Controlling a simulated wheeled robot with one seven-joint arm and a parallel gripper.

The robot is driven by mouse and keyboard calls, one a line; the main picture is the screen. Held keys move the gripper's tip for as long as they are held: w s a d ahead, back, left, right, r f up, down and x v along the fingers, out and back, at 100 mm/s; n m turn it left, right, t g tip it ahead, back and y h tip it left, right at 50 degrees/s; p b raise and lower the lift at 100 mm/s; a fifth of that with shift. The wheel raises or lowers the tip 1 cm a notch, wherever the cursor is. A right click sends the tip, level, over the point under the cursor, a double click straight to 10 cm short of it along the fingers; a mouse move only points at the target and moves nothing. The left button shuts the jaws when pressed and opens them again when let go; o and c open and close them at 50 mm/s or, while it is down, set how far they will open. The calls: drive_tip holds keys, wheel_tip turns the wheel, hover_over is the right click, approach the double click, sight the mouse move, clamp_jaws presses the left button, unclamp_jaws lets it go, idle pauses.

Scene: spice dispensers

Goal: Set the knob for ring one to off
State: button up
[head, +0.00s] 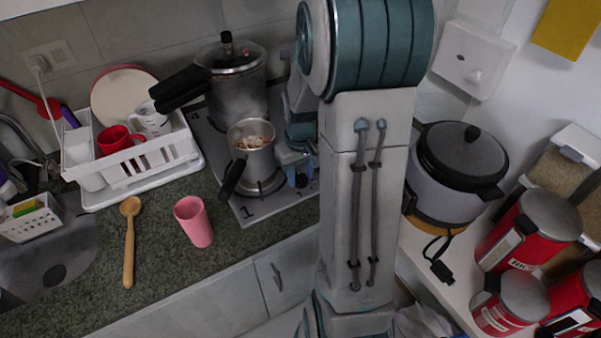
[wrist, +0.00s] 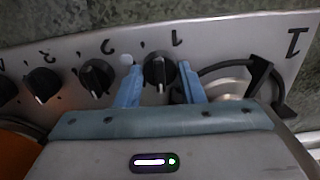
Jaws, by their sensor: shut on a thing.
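The hob (head: 222,158) is a steel plate on the counter with a "1" printed at its near left corner. In the wrist view the knob marked 1 (wrist: 158,66) is black, round and has a white pointer line at the lower side of the picture. My gripper (wrist: 161,70) has its two blue fingers on either side of this knob, shut on it. In the head view my gripper (head: 293,166) is at the hob's right side, and my arm hides the knobs. Ring one's burner (wrist: 233,84) shows partly right of the gripper.
A small pot (head: 253,160) with food stands on ring one, its handle toward the front. A pressure cooker (head: 236,88) stands behind it. Other knobs (wrist: 96,76) sit left of the gripped one. A pink cup (head: 194,222) and wooden spoon (head: 129,245) are on the counter.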

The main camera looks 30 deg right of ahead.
sight(301, 175)
drive_tip(key=shift+n, duration=0.3)
drive_tip(key=o, duration=1)
wheel_tip(301, 175, up, 14)
drive_tip(key=shift+f, duration=0.1)
drive_tip(key=s+a+t, duration=0.1)
drive_tip(key=s+a, duration=0.3)
drive_tip(key=s+a+t, duration=0.1)
drive_tip(key=s+a, duration=0.3)
drive_tip(key=s, duration=0.1)
drive_tip(key=s+a+f+t, duration=0.1)
drive_tip(key=s+a, duration=0.3)
drive_tip(key=shift+s, duration=0.2)
